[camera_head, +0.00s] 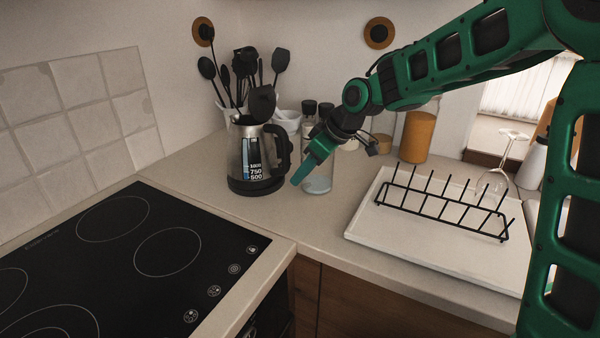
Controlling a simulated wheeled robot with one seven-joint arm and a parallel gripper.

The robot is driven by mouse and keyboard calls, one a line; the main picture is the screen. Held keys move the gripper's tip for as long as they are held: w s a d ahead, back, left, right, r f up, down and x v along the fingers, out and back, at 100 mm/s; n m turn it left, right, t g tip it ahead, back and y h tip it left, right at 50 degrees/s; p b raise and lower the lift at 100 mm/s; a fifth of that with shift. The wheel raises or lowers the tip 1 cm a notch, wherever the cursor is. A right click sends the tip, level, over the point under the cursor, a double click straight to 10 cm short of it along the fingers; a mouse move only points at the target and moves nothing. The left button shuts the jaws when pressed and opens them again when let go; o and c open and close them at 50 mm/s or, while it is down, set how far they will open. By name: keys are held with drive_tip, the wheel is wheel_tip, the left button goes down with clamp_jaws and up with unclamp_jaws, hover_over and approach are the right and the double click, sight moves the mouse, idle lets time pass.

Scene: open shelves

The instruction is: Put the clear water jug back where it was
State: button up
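A clear cylindrical vessel (318,184), which looks like the water jug, stands upright on the counter with a pale bluish layer at its bottom. My gripper (303,174) reaches down from the upper right and overlaps the jug in the picture, hiding its middle. I cannot tell whether the fingers touch the jug or are in front of it. The fingers line up in this view, so their opening does not show.
A kettle (243,160) with a black handle stands just left of my gripper, with a utensil holder behind. Bottles and an orange jar (418,135) stand behind. A white tray (380,240) with a black rack (445,205) lies right; a hob (110,260) is at left.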

drive_tip(key=v, duration=1.2)
drive_tip(key=shift+r, duration=0.1)
drive_tip(key=s+d+f+m+h, duration=0.2)
drive_tip(key=s+d+f+m, duration=0.15)
drive_tip(key=s+d, duration=0.45)
drive_tip(key=s+d+f+m+h, duration=0.25)
drive_tip(key=s+d+m, duration=0.25)
drive_tip(key=d, duration=0.7)
drive_tip(key=s+d+f+m+g, duration=0.1)
drive_tip(key=s+d+m, duration=0.1)
drive_tip(key=s, duration=0.2)
drive_tip(key=s+d+f+m, duration=0.1)
drive_tip(key=s+d+f, duration=0.1)
drive_tip(key=s+d, duration=0.1)
drive_tip(key=s+d+f+m+g, duration=0.1)
drive_tip(key=s+d+f+m, duration=0.1)
drive_tip(key=s, duration=0.3)
drive_tip(key=shift+s+d+m+g+h, duration=0.2)
drive_tip(key=shift+m+g+h, duration=0.05)
drive_tip(key=shift+m+g, duration=0.1)
drive_tip(key=s+f+m, duration=0.1)
drive_tip(key=s, duration=0.1)
drive_tip(key=s+m+g, duration=0.1)
drive_tip(key=s, duration=0.2)
drive_tip(key=s+d+f+m, duration=0.1)
drive_tip(key=s, duration=0.2)
drive_tip(key=shift+s+d+f, duration=0.1)
drive_tip(key=shift+s+f, duration=0.1)
drive_tip(key=shift+f, duration=0.2)
